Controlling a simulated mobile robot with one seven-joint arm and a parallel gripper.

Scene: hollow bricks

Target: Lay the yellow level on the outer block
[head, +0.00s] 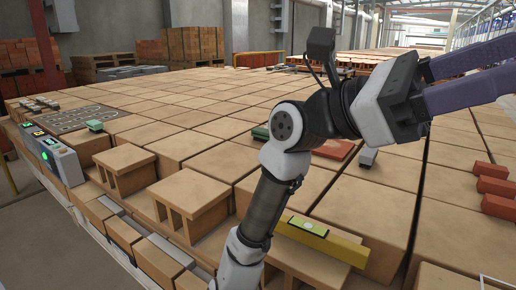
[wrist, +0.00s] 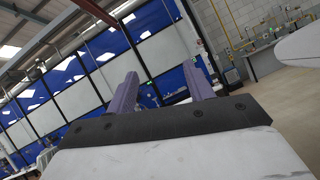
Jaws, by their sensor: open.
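The yellow level (head: 335,247), a long bar with a green and white vial panel on top, lies on a hollow block in the front row, right of centre in the head view. My forearm passes just left of it and may cover its left end. Tan hollow blocks (head: 190,192) stand along the near edge; which one is the outer block I cannot tell. My gripper (head: 500,66) is raised at the upper right, far from the level, its purple fingers apart and empty, the tips cut by the frame. The wrist view also shows the open fingers (wrist: 160,82), pointing away from the blocks.
A grey control box (head: 52,158) with green lights stands at the left. Red bricks (head: 495,188) sit at the right edge, and a small grey block (head: 368,156) and a green item (head: 96,126) lie on the block field. Much of the block field's top is bare.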

